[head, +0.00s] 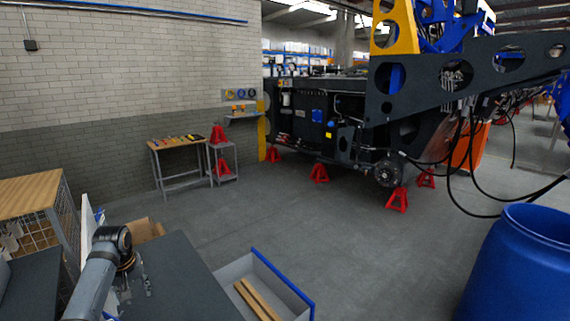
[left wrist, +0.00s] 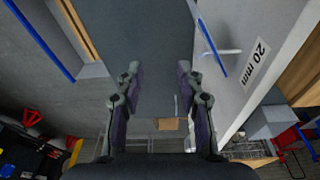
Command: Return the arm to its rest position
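My left arm comes in at the lower left of the head view, with its wrist bent over. My left gripper (head: 143,276) hangs there over the dark grey bench top (head: 190,285). In the left wrist view the gripper (left wrist: 160,80) shows two dark fingers well apart, with nothing between them. It is open and empty. A white panel labelled 20 mm (left wrist: 245,75) stands close beside the fingers, with a visible gap. My right gripper is not in view.
A grey tray with a blue edge (head: 285,271) holds wooden strips (head: 255,299) beside the bench. A wood-topped wire cage (head: 30,194) stands at the left. A blue barrel (head: 515,270) is at the lower right. The harvester chassis (head: 340,110) stands behind clear floor.

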